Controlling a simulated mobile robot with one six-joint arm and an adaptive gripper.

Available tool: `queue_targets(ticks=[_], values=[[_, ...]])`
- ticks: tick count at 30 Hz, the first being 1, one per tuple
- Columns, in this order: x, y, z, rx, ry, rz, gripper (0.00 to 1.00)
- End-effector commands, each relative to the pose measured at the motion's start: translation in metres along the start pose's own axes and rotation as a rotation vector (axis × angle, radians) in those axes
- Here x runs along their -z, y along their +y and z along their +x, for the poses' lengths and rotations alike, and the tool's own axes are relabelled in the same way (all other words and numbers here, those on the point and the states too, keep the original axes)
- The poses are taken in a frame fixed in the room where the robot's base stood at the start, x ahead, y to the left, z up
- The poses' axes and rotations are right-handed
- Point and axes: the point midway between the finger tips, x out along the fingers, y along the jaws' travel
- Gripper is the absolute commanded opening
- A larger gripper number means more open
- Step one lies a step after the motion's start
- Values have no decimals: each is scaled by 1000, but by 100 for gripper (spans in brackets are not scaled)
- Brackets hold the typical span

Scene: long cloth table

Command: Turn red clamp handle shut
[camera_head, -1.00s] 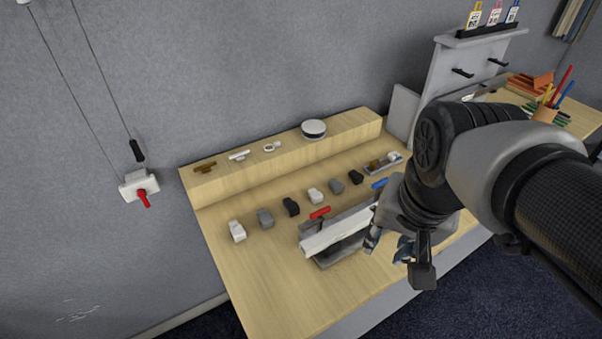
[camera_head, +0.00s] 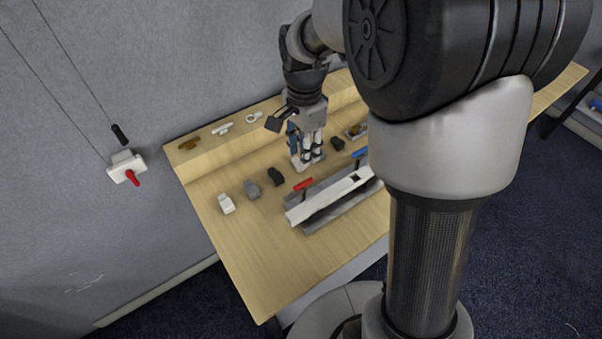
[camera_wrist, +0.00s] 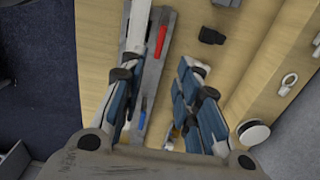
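The red clamp handle (camera_head: 303,184) sits at the left end of a grey fixture (camera_head: 320,217) with a long white bar (camera_head: 318,202). A blue handle (camera_head: 360,154) is at its other end. My gripper (camera_head: 308,162) is over the table just behind the red handle, apart from it, pointing down. In the wrist view the red handle (camera_wrist: 162,35) lies along the fixture, ahead of the gap between my fingers. The blue handle also shows in the wrist view (camera_wrist: 143,112).
A raised wooden ledge (camera_head: 205,152) at the back holds small parts. A wall box (camera_head: 124,166) has a red lever. The table's front left is clear.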

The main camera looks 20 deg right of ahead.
Motion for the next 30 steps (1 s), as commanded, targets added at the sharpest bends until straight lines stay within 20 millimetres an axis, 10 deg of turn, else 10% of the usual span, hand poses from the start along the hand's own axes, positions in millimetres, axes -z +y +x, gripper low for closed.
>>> queue_targets(ticks=[15,30], values=[[0,0,105,-1,0,-1,30],[0,0,118,1,0,-1,29]])
